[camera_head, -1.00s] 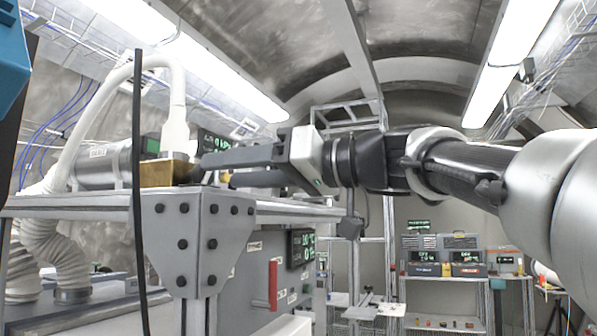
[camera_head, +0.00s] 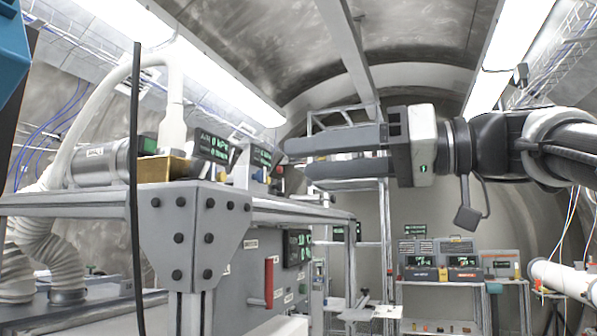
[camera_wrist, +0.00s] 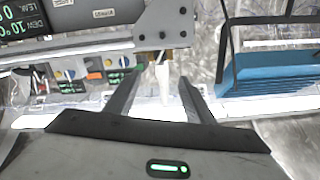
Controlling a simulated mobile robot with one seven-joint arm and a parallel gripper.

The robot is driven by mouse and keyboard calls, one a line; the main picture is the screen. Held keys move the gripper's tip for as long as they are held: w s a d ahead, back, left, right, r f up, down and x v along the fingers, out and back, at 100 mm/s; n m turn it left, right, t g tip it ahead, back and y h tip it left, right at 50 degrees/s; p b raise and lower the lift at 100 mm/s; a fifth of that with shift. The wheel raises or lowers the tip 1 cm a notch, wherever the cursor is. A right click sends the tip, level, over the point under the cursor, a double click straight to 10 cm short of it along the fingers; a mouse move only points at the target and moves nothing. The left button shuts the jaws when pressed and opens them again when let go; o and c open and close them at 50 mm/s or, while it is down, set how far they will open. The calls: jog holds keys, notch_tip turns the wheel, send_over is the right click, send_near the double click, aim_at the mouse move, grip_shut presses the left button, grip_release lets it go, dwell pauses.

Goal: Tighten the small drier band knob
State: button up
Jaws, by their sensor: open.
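A grey metal cylinder (camera_head: 97,165) with a small label lies on the frame bench at the left in the head view. I take it to be the drier, but cannot be sure. A brass-coloured block (camera_head: 166,169) sits at its right end, below a white hose. I cannot clearly make out a band knob in either view. My gripper (camera_head: 294,158) is open and empty, pointing left, to the right of the bench-top displays and apart from the block. In the wrist view, the fingers (camera_wrist: 160,78) frame the white hose end (camera_wrist: 163,86) and the block (camera_wrist: 166,58) beyond them.
The bench's bolted corner bracket (camera_head: 190,235) stands near the front. A thin black upright (camera_head: 137,200) crosses the left side. Small displays (camera_head: 213,147) stand behind the block. A blue object (camera_wrist: 270,72) is at the wrist view's right. Free air lies around my gripper.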

jog(key=n+p, duration=0.5)
jog(key=n, duration=0.1)
send_near(203, 169)
jog(key=x, duration=0.9)
jog(key=c, duration=1.1)
